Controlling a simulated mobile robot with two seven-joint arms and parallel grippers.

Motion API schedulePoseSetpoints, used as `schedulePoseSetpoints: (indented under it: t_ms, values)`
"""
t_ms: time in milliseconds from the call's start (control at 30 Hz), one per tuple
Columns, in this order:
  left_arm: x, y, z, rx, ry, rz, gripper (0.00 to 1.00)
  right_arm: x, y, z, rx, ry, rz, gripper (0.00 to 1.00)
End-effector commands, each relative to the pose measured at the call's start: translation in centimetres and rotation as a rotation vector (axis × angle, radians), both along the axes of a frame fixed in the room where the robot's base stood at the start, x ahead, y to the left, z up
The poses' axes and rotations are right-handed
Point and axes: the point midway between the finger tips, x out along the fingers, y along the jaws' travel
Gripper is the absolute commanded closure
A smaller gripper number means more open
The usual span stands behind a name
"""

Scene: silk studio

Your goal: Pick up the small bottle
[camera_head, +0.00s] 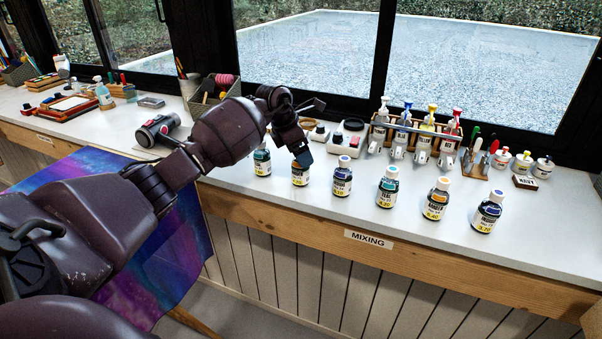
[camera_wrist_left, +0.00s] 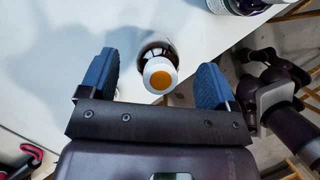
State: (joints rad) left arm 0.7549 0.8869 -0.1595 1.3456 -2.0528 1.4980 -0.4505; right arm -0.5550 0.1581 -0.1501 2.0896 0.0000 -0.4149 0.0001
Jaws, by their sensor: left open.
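Several small dye bottles with white caps stand in a row on the white counter. In the head view, the small bottle (camera_head: 300,176) second from the left is under my left gripper (camera_head: 304,158). The gripper covers its top. In the left wrist view, a small bottle (camera_wrist_left: 160,75) with a white cap and an orange disc on top shows between the two blue fingers of my left gripper (camera_wrist_left: 156,76). The fingers are apart, with a gap on both sides of the cap. My right gripper is not in view.
A bottle (camera_head: 262,160) stands just left and another (camera_head: 342,178) to the right on the counter (camera_head: 300,207). Behind are a rack of pump bottles (camera_head: 425,135) and small jars (camera_head: 522,162). The MIXING label (camera_head: 369,239) marks the front edge.

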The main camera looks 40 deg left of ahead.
Motion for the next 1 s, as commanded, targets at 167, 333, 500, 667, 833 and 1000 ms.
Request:
schedulePoseSetpoints:
  t_ms: [167, 333, 500, 667, 833, 1000]
  values:
    - [0.6, -0.5, -2.2, -0.001, 0.003, 0.001, 0.17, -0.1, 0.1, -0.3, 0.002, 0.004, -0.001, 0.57]
    - [0.8, -0.5, -2.5, 0.000, 0.000, 0.000, 0.17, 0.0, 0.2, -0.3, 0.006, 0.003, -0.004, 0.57]
    - [0.8, -0.5, -2.4, 0.000, 0.000, 0.001, 0.20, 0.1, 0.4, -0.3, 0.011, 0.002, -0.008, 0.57]
    - [0.8, -0.5, -2.4, 0.000, 0.000, 0.001, 0.45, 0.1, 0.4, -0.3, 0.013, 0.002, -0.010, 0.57]
    - [0.8, -0.5, -2.4, 0.000, 0.000, 0.001, 0.71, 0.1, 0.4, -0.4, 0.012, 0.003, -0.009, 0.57]
    - [0.8, -0.5, -2.4, 0.000, 0.000, 0.001, 0.74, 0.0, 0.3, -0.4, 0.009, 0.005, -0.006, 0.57]
